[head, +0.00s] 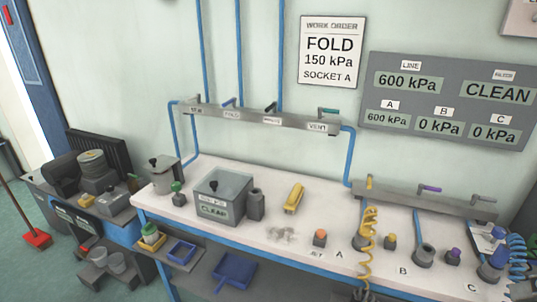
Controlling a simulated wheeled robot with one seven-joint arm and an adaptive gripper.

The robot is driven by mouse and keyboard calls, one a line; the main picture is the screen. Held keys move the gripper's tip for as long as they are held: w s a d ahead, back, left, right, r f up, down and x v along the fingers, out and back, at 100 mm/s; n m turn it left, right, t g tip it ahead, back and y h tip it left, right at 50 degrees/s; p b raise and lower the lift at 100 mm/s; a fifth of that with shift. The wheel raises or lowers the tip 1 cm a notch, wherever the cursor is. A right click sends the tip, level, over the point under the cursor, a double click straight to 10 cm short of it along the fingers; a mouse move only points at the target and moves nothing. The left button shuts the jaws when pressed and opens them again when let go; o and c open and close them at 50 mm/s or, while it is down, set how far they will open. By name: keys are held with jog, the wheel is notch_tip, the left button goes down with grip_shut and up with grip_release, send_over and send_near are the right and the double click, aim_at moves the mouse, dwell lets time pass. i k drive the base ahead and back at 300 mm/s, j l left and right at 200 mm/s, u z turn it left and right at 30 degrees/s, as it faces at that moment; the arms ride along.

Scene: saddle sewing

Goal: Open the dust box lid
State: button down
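A grey box (233,210) stands on the left part of the white bench. Its front has a small label too blurred to read and a green panel reading CLEAN. Its pale lid (228,182) lies shut on top, with a dark knob near the left side. I take this for the dust box, but I cannot confirm it. A smaller grey pot (166,180) with a dark knob on top stands to its left. My gripper is not seen in this view.
The white bench (180,208) also holds a dark bottle (255,204) right beside the box, a green-knobbed piece (178,193), a yellow tool (294,198) and grey dust (281,235). Pipes and a manifold (260,119) run behind. A yellow coiled hose (368,240) hangs farther right.

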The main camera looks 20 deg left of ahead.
aim_at(214, 185)
jog(key=u, duration=1.2)
jog(key=i+j, duration=0.15)
jog(key=i, duration=0.35)
jog(key=i+j, duration=0.15)
jog(key=i, duration=0.35)
